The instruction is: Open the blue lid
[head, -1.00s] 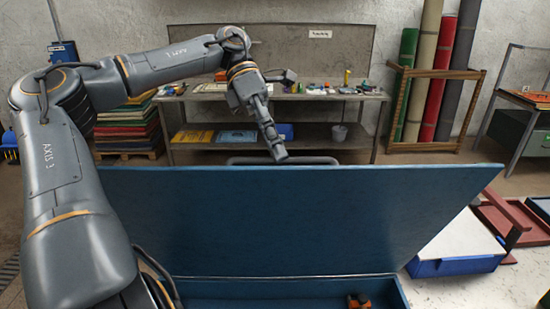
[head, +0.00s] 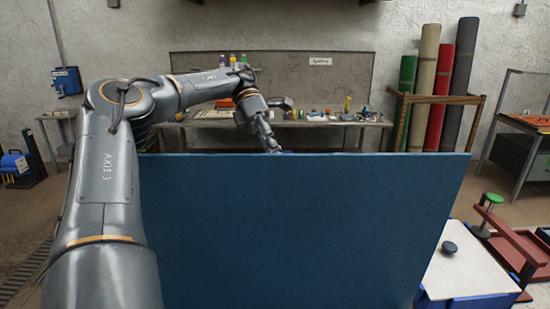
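The blue lid (head: 300,230) stands raised, close to upright, and fills the lower middle of the head view. The box under it is out of the picture. My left arm comes in from the left and reaches over to the lid's top edge. My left gripper (head: 270,142) is at that edge, left of its middle, with its fingertips partly hidden behind the lid. I cannot tell whether its fingers are open or shut, or whether they touch the lid. My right gripper is not in view.
A workbench (head: 205,120) with small items stands behind the lid. Rolled rugs (head: 429,85) stand in a wooden rack at the back right. A white-topped blue box (head: 465,265) and a red frame (head: 515,235) are on the floor at the right.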

